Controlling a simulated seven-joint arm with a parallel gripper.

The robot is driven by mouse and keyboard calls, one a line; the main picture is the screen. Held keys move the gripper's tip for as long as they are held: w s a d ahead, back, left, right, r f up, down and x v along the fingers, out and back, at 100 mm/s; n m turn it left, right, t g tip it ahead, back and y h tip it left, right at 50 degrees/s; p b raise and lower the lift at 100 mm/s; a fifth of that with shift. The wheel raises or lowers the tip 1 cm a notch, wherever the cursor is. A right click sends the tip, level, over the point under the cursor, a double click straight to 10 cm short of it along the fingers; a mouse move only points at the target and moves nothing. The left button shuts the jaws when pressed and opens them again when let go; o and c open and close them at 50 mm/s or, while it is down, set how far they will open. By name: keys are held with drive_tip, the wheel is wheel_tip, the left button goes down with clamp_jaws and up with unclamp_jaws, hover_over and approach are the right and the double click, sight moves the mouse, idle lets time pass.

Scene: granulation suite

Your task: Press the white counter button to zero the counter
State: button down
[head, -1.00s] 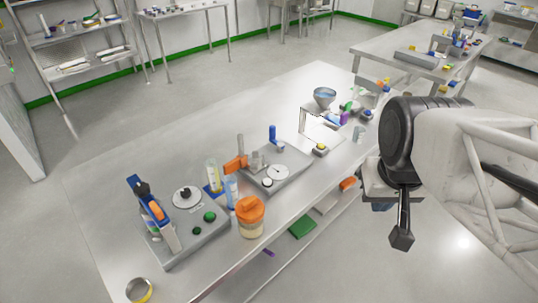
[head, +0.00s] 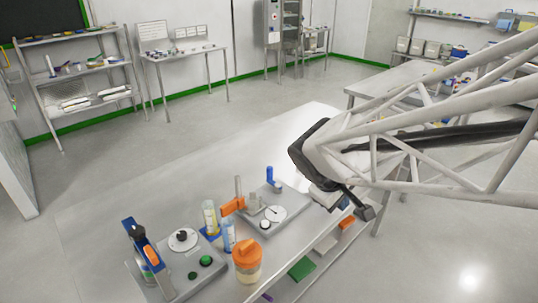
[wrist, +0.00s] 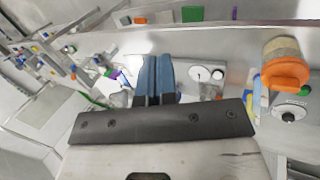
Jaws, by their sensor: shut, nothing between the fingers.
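A white button (head: 265,225) sits beside a white dial (head: 275,213) on a flat grey device base (head: 288,200) on the steel table. In the wrist view, the small white button (wrist: 217,75) shows just right of the dial (wrist: 200,73). My gripper (wrist: 154,62) is shut, its two blue-grey fingers side by side and empty. In the wrist picture the fingers lie left of the dial and button, apparently apart from them.
An orange-lidded jar (head: 247,262) stands near the front edge, with bottles (head: 210,218) beside it. A second grey device with a green button (head: 206,261) is at the left. A blue-handled part (head: 270,176) rises behind the dial. The table's far left is clear.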

drive_tip(key=w+a+f+n+t+h, duration=0.2)
drive_tip(key=w+a+f+n, duration=0.4)
drive_tip(key=w+a, duration=0.3)
drive_tip(key=n+t, duration=0.2)
drive_tip(key=n, duration=0.4)
hover_over(266, 223)
drive_tip(key=shift+y, duration=0.3)
wheel_tip(266, 223, down, 6)
drive_tip(key=shift+r, duration=0.1)
drive_tip(key=shift+f, duration=4.45)
drive_tip(key=shift+f, duration=0.9)
drive_tip(key=shift+r, duration=0.9)
